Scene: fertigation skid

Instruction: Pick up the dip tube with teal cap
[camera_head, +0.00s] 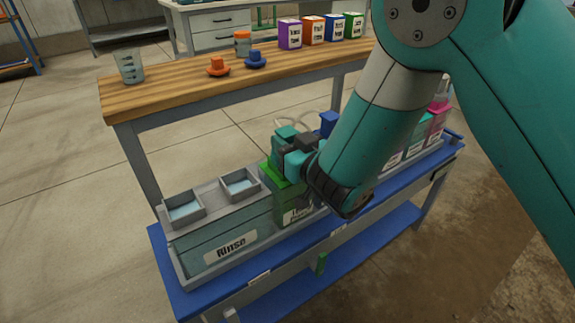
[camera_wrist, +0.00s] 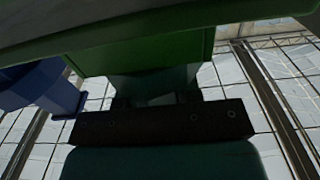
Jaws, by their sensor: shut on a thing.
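The teal cap of the dip tube (camera_head: 285,131) shows above the green-topped jug (camera_head: 290,205) in the middle of the blue bench, with a pale hose looping behind it. My gripper (camera_head: 290,147) is shut on it, coming in from the right. The tube below the cap is hidden by the gripper and jug, so I cannot tell how far it is inside. In the wrist view a dark bar and a dark teal shape fill the lower middle, with a green block (camera_wrist: 145,50) above; the grasp itself is not clear there.
A blue cap (camera_head: 328,122) stands close behind my gripper; a blue shape (camera_wrist: 45,85) shows in the wrist view. The Rinse tank (camera_head: 230,248) with two small trays is to the left. Other jugs, one pink-topped (camera_head: 438,112), stand right. A wooden bench (camera_head: 185,77) is behind.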

